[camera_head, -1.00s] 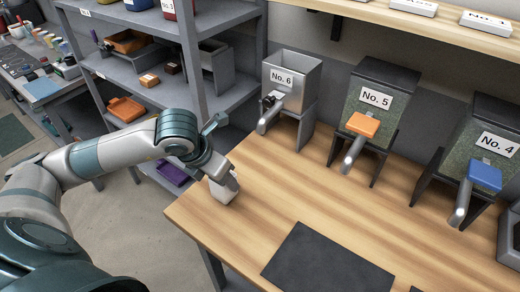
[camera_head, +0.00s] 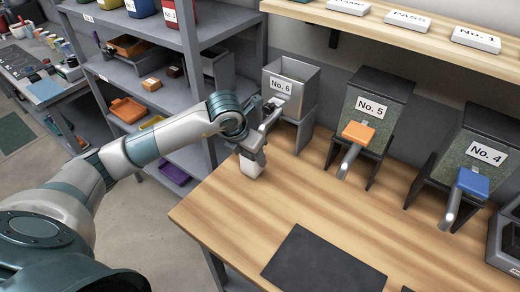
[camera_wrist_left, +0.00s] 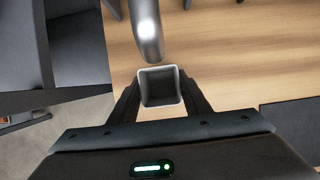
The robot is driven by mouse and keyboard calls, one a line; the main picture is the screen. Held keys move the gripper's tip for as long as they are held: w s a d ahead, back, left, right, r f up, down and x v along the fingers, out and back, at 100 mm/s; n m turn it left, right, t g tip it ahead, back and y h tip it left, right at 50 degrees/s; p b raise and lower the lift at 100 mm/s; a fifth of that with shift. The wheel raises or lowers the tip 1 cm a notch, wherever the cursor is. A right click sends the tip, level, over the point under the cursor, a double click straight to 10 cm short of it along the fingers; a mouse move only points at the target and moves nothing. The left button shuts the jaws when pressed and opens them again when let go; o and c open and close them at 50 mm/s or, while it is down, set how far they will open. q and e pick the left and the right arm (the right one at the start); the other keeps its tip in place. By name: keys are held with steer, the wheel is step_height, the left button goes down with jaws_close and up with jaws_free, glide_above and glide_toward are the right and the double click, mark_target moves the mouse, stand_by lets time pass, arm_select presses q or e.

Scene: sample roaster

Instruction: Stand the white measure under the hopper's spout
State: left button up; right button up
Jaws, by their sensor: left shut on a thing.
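The white measure (camera_head: 251,167) is a small square open-topped cup. My left gripper (camera_head: 253,155) is shut on it at the bench's left edge, below the No. 6 hopper (camera_head: 290,82). In the left wrist view the measure (camera_wrist_left: 160,88) sits between the two fingers of the gripper (camera_wrist_left: 160,95), upright, and its inside looks empty. The metal spout (camera_wrist_left: 147,30) of the hopper ends just beyond the measure's far rim in that view. In the head view my arm partly hides this spout. I cannot tell whether the measure touches the bench. My right gripper is not in view.
The No. 5 hopper (camera_head: 374,112) with an orange slide and the No. 4 hopper (camera_head: 473,157) with a blue slide stand to the right. A dark mat (camera_head: 323,265) lies on the wooden bench (camera_head: 290,200). Grey shelves (camera_head: 170,110) stand at the left.

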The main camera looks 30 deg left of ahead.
arm_select(q)
steer(key=shift+w+d+r+p, duration=0.15)
steer(key=shift+w+p, duration=0.15)
steer(key=shift+w, duration=0.25)
steer(key=shift+w+d+p, duration=0.15)
steer(key=shift+w+p, duration=0.3)
steer(key=shift+w, duration=0.75)
steer(key=shift+w+f+p, duration=0.2)
steer(key=shift+f+p, duration=0.1)
steer(key=shift+f, duration=0.6)
